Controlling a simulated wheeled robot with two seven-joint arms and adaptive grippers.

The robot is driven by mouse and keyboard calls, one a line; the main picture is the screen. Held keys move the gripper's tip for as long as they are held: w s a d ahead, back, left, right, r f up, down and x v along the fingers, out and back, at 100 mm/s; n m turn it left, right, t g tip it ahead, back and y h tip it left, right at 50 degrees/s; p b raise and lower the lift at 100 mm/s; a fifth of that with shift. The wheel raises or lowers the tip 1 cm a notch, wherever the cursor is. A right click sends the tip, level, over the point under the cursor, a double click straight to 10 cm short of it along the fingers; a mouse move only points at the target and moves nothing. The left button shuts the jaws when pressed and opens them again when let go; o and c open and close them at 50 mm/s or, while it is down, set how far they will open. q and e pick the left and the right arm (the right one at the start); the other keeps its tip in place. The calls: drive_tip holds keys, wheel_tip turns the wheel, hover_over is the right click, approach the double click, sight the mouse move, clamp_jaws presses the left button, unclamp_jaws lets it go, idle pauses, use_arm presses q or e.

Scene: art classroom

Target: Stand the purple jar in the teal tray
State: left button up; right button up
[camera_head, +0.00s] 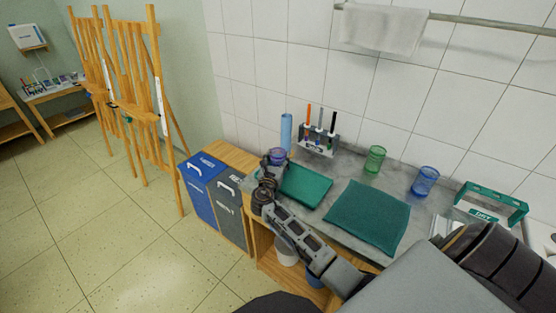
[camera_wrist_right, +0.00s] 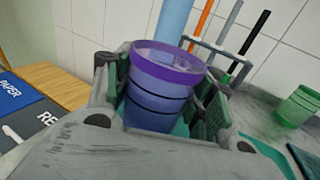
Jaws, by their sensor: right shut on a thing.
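The purple jar (camera_head: 277,156) is see-through with a darker purple rim. It is upright or nearly so between the fingers of my right gripper (camera_head: 270,174), which is shut on it. In the right wrist view the jar (camera_wrist_right: 160,90) fills the space between the two fingers (camera_wrist_right: 165,95). The teal tray (camera_head: 308,187) lies on the counter, just right of the gripper in the head view. The jar appears at the tray's back left end; I cannot tell whether its base touches anything. My left gripper is out of view.
A blue cylinder (camera_head: 286,131) and a pen rack (camera_head: 318,145) stand behind. A green glass (camera_head: 375,159), a blue glass (camera_head: 425,181) and a folded teal cloth (camera_head: 367,216) are to the right. Blue and grey bins (camera_head: 203,188) stand left of the counter.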

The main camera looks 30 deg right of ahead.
drive_tip(key=o, duration=0.7)
drive_tip(key=shift+f, duration=0.1)
drive_tip(key=shift+c, duration=0.2)
drive_tip(key=shift+o, duration=1.7)
drive_tip(key=shift+s+a, duration=0.35)
drive_tip(key=shift+a, duration=0.05)
drive_tip(key=v, duration=1)
drive_tip(key=shift+s+a, duration=0.2)
drive_tip(key=shift+s, duration=0.05)
drive_tip(key=shift+s+a, duration=0.1)
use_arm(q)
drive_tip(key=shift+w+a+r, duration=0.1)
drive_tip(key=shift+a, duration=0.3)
